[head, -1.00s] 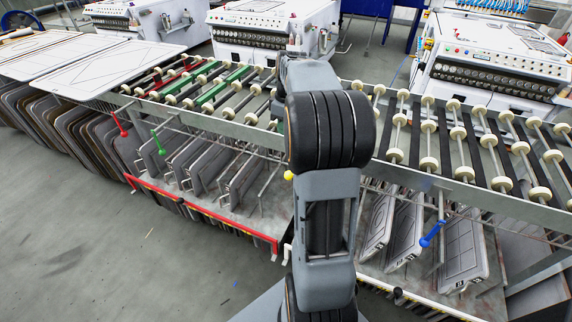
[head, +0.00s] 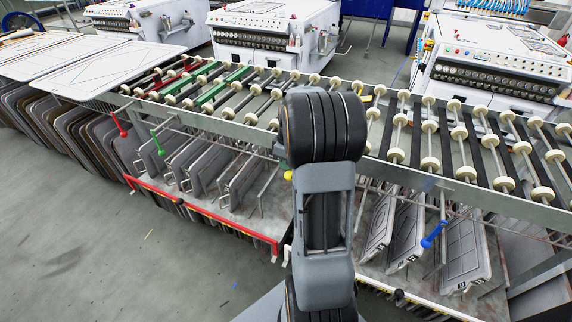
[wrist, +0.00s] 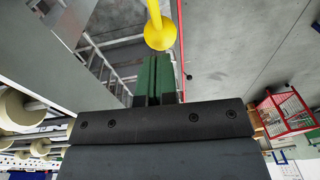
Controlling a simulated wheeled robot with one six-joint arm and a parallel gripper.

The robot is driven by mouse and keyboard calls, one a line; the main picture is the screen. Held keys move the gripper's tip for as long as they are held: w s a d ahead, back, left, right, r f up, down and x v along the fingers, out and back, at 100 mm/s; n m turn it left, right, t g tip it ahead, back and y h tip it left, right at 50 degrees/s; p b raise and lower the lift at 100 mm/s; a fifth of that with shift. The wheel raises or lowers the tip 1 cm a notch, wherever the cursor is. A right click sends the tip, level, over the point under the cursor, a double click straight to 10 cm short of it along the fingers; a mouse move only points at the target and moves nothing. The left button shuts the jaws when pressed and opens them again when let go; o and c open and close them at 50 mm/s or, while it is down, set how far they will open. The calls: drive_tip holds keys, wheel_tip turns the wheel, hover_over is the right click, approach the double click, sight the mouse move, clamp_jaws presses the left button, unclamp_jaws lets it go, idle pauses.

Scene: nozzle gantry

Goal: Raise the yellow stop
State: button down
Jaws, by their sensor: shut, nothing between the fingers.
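A lever with a yellow ball knob (head: 288,175) hangs below the front rail of the roller table, at the left edge of my arm. In the wrist view the yellow knob (wrist: 159,32) and its rod come down from the top edge. My gripper (wrist: 158,60) has green fingers, shut and empty, with their tips just short of the knob in the picture. I cannot tell whether they touch it. A small yellow piece (head: 366,98) shows among the rollers right of my arm; the rest is hidden behind the arm.
Red (head: 123,133), green (head: 160,152) and blue (head: 428,242) levers hang along the same rail. Rollers (head: 429,163) cover the table top. Grey panels (head: 240,183) hang beneath it. A red bar (head: 200,213) runs low in front. The floor (head: 70,240) at left is clear.

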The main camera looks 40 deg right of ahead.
drive_tip(key=shift+s+a+f, duration=0.1)
drive_tip(key=shift+s+f, duration=0.05)
drive_tip(key=shift+f, duration=0.05)
idle(0.3)
